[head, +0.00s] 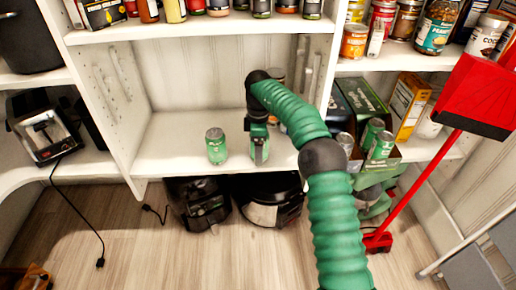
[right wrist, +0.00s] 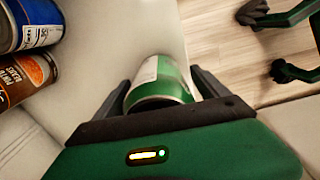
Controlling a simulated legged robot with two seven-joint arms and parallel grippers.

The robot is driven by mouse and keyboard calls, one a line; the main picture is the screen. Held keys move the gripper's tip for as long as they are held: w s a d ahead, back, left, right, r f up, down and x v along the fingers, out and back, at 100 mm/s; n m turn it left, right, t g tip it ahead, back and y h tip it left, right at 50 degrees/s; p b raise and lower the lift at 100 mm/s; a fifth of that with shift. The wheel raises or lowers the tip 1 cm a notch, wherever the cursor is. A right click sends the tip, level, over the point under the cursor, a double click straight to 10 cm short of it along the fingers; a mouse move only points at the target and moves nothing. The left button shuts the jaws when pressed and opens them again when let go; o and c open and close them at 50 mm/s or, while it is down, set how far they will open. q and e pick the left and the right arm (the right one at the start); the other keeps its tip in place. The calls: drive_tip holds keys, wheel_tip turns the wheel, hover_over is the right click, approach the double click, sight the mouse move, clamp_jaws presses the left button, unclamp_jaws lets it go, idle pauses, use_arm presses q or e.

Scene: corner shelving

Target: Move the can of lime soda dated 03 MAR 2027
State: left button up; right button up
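A green can (head: 216,146) stands upright on the middle shelf near its front edge. My right gripper (head: 259,150) is to the right of it, pointing down at the shelf front. Its fingers lie against both sides of another green can (right wrist: 162,84), which shows a pale label panel and a silver rim in the right wrist view. Whether this can touches the shelf is unclear. More green cans (head: 382,145) are at the carton on the right. No date is readable on any can.
The middle shelf (head: 170,140) is clear left of the standing can. A blue can (right wrist: 30,24) and a pinto beans can (right wrist: 28,75) are near my right gripper. An open dark green carton (head: 362,97) and a red dustpan (head: 478,95) are at right. Appliances (head: 197,203) sit below.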

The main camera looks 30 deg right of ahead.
wheel_tip(320, 180, up, 8)
drive_tip(key=p, duration=0.6)
drive_tip(key=shift+f, duration=0.35)
